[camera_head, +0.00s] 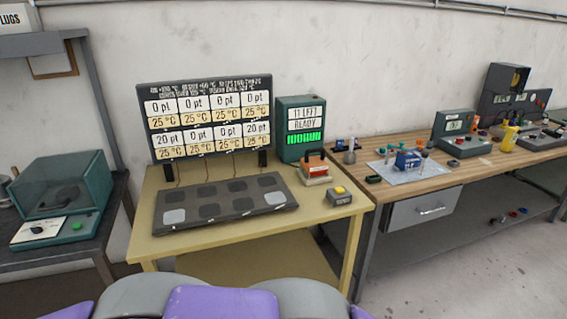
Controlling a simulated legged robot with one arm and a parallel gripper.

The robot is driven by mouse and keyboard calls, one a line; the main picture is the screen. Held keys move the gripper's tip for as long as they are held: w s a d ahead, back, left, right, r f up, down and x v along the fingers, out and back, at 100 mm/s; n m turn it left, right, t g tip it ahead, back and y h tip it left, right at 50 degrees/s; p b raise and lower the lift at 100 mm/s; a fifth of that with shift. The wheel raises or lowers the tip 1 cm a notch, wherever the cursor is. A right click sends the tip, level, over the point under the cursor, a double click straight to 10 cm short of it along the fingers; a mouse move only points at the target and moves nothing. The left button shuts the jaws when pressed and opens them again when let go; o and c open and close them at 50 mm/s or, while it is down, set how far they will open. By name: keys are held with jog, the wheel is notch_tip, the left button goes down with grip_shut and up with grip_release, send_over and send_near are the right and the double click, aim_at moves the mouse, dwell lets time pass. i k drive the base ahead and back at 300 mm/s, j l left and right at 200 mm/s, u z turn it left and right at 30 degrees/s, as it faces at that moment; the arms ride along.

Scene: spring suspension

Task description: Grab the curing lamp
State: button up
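No label in view names a curing lamp. A small device with a dark red handle (316,163) sits on a pale base on the yellow table (190,243), just in front of the dark green box (301,127). It may be the curing lamp, but I cannot tell for sure. The green box reads "11 LEFT" and "READY" above a lit green bar. A small grey box with a yellow button (339,195) lies in front of the red-handled device. My gripper is not in view; only purple and grey parts of my body show at the bottom.
A display panel (208,118) stands behind a dark pad plate (228,203) on the yellow table. A green machine with a clear cover (62,189) is at left. A wooden bench (480,162) at right holds tools and instruments. Bare floor (450,275) shows at lower right.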

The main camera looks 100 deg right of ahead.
aim_at(314, 165)
jog(key=z, duration=3.5)
jog(key=i+l, duration=0.8)
jog(key=i+l+z, duration=0.1)
jog(key=i+l, duration=0.65)
jog(key=i, duration=0.25)
